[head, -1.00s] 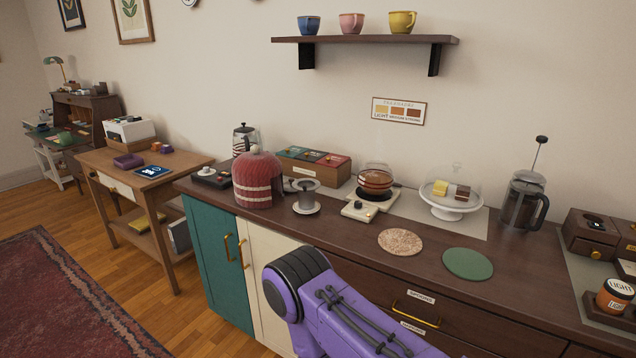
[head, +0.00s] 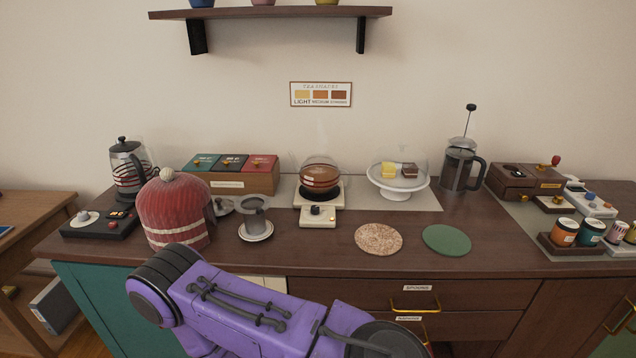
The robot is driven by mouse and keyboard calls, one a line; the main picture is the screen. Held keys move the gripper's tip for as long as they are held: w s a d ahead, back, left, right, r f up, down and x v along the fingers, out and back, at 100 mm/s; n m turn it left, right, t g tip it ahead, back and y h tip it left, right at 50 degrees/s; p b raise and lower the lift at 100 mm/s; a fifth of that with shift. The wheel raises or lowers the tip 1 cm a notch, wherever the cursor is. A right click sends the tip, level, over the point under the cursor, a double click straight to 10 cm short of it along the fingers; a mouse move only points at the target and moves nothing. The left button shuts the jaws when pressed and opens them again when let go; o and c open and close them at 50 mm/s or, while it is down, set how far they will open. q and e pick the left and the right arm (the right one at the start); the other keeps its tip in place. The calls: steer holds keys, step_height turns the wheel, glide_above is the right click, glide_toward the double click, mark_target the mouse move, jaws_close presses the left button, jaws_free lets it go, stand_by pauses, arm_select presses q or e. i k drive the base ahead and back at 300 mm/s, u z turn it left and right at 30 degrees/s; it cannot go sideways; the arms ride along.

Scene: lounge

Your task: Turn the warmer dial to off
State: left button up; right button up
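The warmer (head: 318,217) stands on the counter near the middle of the head view, a small cream unit with a dark dial (head: 315,210) on its front panel. A small orange light shows beside the dial. The dial's exact setting is too small to read. A round glass pot (head: 320,178) with brown liquid sits on the warmer's plate. A purple arm of mine crosses the lower part of the view in front of the counter, below the warmer and apart from it. Neither gripper shows.
A red tea cosy (head: 174,212) and a grey strainer on a saucer (head: 256,230) stand left of the warmer. A speckled coaster (head: 378,239) and a green coaster (head: 447,240) lie right. A glass-domed cake stand (head: 398,190) and French press (head: 460,168) stand behind. Bare counter lies before the warmer.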

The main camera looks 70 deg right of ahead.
mark_target(315, 209)
steer(key=z, duration=2.1)
